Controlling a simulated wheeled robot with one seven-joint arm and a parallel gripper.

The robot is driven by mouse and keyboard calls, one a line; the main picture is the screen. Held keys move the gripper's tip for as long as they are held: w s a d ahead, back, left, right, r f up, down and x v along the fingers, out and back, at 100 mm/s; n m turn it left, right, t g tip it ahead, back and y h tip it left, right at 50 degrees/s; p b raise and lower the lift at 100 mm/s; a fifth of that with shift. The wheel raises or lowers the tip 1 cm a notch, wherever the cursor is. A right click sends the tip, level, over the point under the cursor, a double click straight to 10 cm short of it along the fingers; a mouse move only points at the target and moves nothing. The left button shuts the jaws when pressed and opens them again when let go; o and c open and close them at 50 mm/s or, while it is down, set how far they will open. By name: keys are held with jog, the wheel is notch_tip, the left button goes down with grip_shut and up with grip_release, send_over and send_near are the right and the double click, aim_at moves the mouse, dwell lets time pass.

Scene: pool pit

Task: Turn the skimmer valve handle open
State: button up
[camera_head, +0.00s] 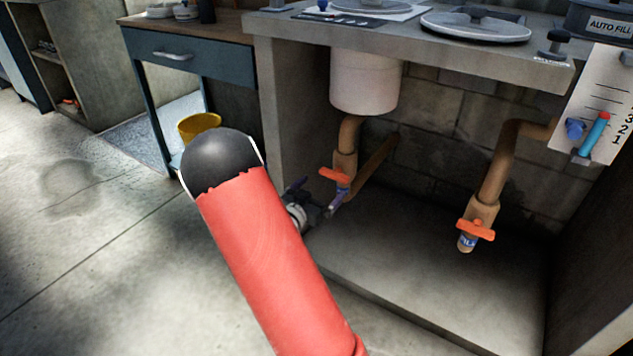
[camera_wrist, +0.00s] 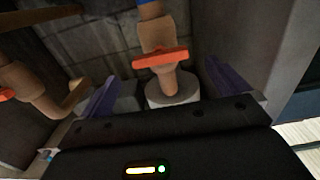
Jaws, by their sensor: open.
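The skimmer valve handle (camera_head: 334,176) is an orange bar on a tan pipe (camera_head: 349,135) below a white cylinder (camera_head: 364,82). In the wrist view the handle (camera_wrist: 160,58) lies crosswise to its pipe, with the white cylinder (camera_wrist: 172,93) at the lower end. My gripper (camera_head: 317,196) is open and empty beside this valve. In the wrist view its two purple fingers (camera_wrist: 161,90) are spread to either side of the pipe, apart from the handle. My red forearm hides part of the floor and the cabinet's left side in the head view.
A second orange handle (camera_head: 476,230) sits on another tan pipe to the right, above a label reading FILL. The concrete counter (camera_head: 413,42) overhangs both valves. A side wall (camera_head: 288,110) stands close on the left. A yellow bucket (camera_head: 198,126) is further left.

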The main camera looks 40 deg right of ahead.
aim_at(332, 177)
jog(key=x, duration=0.7)
jog(key=shift+d, duration=0.3)
jog(key=c, duration=0.9)
